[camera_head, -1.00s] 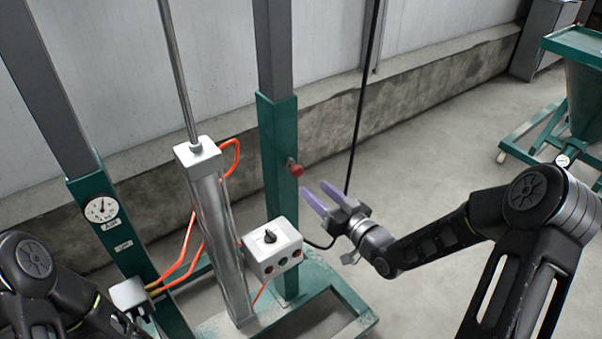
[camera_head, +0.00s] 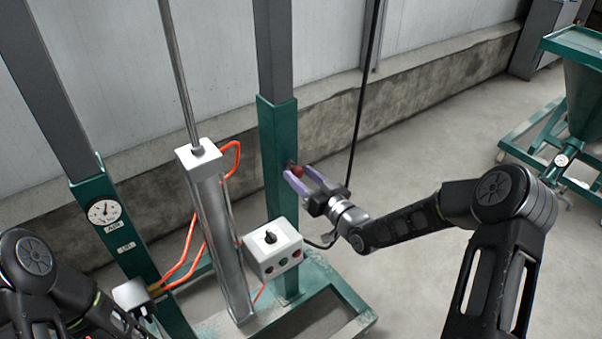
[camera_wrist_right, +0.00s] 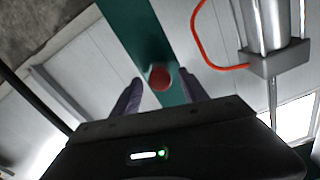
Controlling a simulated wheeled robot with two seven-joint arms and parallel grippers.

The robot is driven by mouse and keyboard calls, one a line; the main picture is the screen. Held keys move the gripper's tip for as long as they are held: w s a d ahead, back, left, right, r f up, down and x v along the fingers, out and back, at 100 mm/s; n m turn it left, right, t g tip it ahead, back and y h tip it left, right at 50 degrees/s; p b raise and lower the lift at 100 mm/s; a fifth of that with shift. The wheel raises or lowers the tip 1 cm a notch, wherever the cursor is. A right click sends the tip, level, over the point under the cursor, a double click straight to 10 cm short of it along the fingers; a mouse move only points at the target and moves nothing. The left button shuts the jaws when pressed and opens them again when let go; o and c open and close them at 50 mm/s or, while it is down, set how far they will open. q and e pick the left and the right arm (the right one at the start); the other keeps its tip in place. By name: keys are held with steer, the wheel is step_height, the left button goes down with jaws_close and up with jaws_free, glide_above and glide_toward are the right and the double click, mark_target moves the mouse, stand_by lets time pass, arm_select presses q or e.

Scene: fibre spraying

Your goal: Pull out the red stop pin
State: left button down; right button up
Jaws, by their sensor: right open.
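The red stop pin (camera_head: 297,171) sticks out from the side of the green post (camera_head: 279,133) in the head view. My right gripper (camera_head: 297,176) is open, with its purple fingers around or just in front of the pin's red knob. In the right wrist view the red knob (camera_wrist_right: 160,78) shows between the two spread fingers (camera_wrist_right: 160,95), with a gap on each side. No contact shows. My left arm is at the lower left in the head view; its gripper is not clearly seen.
A white control box (camera_head: 272,249) with a black knob stands below the pin. A silver cylinder (camera_head: 221,240) with orange hoses stands left of it. A black cable (camera_head: 361,100) hangs behind my right gripper. A green hopper (camera_head: 585,95) is at the right; open floor lies between.

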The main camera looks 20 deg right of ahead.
steer(key=shift+w+a, duration=0.1)
steer(key=shift+w, duration=0.15)
jaws_close()
stand_by(0.4)
steer(key=shift+s, duration=0.1)
stand_by(0.8)
